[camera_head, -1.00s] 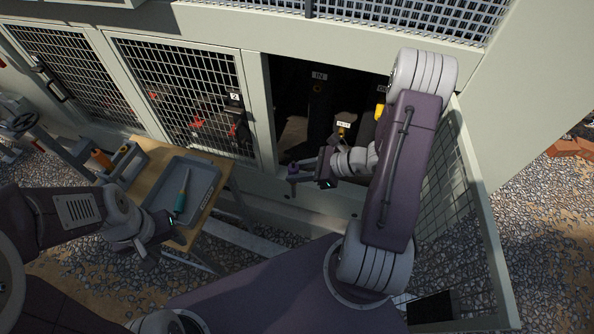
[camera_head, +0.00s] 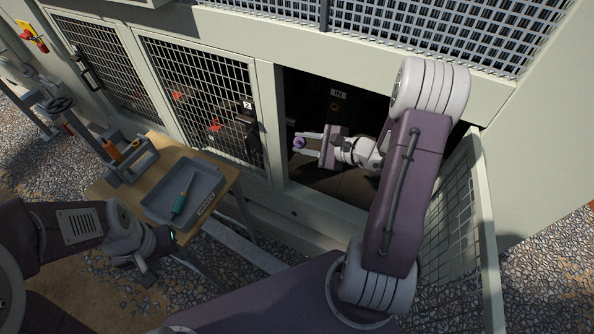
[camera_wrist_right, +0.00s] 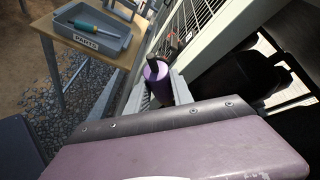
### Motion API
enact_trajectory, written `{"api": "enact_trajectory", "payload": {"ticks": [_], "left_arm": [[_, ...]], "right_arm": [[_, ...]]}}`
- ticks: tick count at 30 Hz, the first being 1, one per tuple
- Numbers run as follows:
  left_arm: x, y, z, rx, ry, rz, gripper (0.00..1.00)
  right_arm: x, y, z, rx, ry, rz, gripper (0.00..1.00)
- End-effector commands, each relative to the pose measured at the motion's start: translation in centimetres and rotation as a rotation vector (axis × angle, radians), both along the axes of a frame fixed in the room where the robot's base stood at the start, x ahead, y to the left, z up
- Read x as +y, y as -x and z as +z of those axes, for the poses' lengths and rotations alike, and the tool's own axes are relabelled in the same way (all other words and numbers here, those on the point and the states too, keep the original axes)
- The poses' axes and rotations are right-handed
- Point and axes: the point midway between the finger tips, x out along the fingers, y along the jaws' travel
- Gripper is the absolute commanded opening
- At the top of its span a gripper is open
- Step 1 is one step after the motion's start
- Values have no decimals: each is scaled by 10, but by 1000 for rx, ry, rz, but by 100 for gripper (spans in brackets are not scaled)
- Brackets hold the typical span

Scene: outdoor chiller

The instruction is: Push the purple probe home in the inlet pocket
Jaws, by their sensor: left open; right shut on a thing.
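The purple probe (camera_head: 299,143) is in the jaws of my right gripper (camera_head: 305,145), at the left part of the open compartment of the chiller. In the right wrist view the probe (camera_wrist_right: 157,72) is a purple cylinder with a dark tip, clamped between the two grey fingers. My left gripper (camera_head: 150,260) is open and empty, low in front of the wooden table. I cannot make out the inlet pocket. A small label (camera_head: 338,93) with an orange-yellow ring below it shows in the dark interior, and the probe is apart from it.
A grey tray (camera_head: 211,204) holding a teal-handled tool (camera_head: 181,200) stands on the wooden table (camera_head: 226,180). A grey caddy with an orange-handled item (camera_head: 112,150) is beside it. A mesh door (camera_head: 484,215) stands open at the right. Closed mesh doors (camera_head: 190,85) lie left of the opening.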

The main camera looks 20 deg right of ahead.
Motion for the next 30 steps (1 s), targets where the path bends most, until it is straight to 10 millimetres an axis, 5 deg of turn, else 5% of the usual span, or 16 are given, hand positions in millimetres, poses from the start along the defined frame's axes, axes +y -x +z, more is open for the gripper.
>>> {"api": "enact_trajectory", "payload": {"ticks": [1, 9, 15, 30], "left_arm": [[0, 0, -27, 1, 0, 0, 47], [1, 0, -114, 1, 0, 0, 47], [1, 0, -163, 1, 0, 0, 47], [1, 0, -169, 0, 0, 0, 47]], "right_arm": [[-9, -7, -14, -54, 35, -32, 0], [-58, -30, -35, -340, 286, -253, 0], [-62, -33, -61, -514, 456, -290, 0], [-59, -34, -61, -642, 562, -275, 0]]}}
